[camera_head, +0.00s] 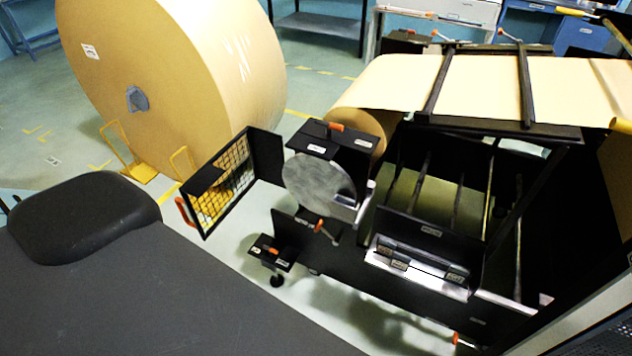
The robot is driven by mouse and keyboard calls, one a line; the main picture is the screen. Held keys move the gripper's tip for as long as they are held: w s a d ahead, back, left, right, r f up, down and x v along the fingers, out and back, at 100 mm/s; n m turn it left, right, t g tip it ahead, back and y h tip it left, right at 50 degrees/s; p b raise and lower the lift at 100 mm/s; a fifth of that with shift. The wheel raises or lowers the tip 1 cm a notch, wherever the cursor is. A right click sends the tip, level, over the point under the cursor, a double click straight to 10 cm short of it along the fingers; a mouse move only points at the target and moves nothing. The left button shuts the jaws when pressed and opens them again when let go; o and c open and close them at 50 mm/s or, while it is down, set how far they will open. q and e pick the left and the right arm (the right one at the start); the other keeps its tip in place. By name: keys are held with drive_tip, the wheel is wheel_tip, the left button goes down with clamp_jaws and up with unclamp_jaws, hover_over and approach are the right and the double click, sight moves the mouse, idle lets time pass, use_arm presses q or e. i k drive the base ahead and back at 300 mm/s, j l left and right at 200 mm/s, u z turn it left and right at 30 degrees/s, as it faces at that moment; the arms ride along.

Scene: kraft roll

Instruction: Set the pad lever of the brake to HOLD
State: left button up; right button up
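The brake appears to be the round grey disc (322,186) with a black housing (345,148) over it, at the middle of the head view. An orange-tipped lever (335,127) sits on top of the housing beside small white labels. Another orange-tipped lever (322,228) is below the disc. A small black box (272,252) with an orange part and labels stands lower left of it. The labels are too small to read, so I cannot tell which is the pad lever or its setting. Neither gripper is in view.
An open black mesh guard (228,180) with an orange handle juts out left of the disc. A large kraft roll (170,75) stands behind. The black machine frame (400,290) and paper web (400,82) fill the right. Floor (225,262) shows in front of the guard.

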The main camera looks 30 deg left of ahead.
sight(337, 240)
drive_tip(key=u, duration=0.95)
